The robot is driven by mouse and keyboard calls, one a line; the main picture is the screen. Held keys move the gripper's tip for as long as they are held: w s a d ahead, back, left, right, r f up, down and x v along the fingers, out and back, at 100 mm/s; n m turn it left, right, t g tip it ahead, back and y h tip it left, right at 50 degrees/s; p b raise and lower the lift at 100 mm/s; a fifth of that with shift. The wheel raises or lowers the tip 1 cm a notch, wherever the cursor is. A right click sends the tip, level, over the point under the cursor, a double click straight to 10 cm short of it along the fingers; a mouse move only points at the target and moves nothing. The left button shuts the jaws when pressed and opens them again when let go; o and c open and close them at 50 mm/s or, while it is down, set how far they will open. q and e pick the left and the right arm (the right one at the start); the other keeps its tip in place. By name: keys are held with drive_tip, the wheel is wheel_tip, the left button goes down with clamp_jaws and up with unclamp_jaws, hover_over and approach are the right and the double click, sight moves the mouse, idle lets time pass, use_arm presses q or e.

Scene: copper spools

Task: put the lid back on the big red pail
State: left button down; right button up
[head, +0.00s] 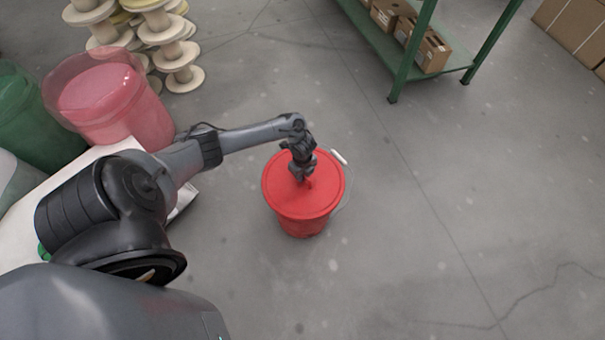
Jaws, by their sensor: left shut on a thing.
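The big red pail (303,227) stands upright on the concrete floor in the middle of the head view. Its red lid (282,187) lies over the top of the pail and looks level; I cannot tell whether it is pressed down all round. My left gripper (304,179) is above the middle of the lid, shut on the lid's small raised handle. The pail's wire handle with a white grip (339,157) hangs out at the right side. My right gripper is not in view.
A pink translucent bucket (105,104) and a green one (38,125) stand at the left by a white surface. Stacked spools (180,60) are at the top left. A green shelf (399,55) with cardboard boxes is at the top. Floor right of the pail is clear.

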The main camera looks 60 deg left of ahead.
use_arm(q)
drive_tip(key=c, duration=0.9)
unclamp_jaws()
drive_tip(key=o, duration=0.4)
drive_tip(key=shift+o, duration=0.2)
drive_tip(key=shift+r, duration=0.15)
drive_tip(key=shift+r+p, duration=1.75)
drive_tip(key=shift+p, duration=0.3)
drive_tip(key=shift+r+p, duration=1.65)
drive_tip(key=shift+p, duration=0.05)
clamp_jaws()
